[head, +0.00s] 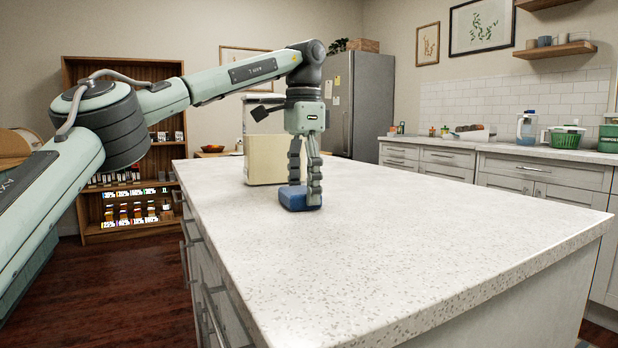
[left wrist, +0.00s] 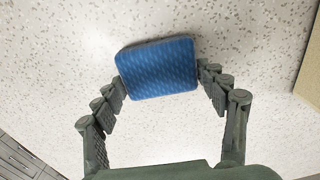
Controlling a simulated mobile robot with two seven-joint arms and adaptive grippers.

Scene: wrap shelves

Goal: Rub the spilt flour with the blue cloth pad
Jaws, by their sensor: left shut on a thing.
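The blue cloth pad (head: 299,198) is at the far part of the speckled worktop in the head view. It also shows in the left wrist view (left wrist: 158,68), between the two fingers. My left gripper (head: 304,190) points straight down and is shut on the pad. The fingertips press on its two opposite sides (left wrist: 161,82). The pad is at or just above the worktop; I cannot tell if it touches. I cannot make out the spilt flour against the pale speckled surface. My right gripper is not in view.
A cream box-like container (head: 265,160) stands on the worktop (head: 400,230) just behind my left gripper. The front and right of the worktop are clear. A shelf unit (head: 130,215) with small goods stands at the back left. A counter (head: 500,150) runs along the right wall.

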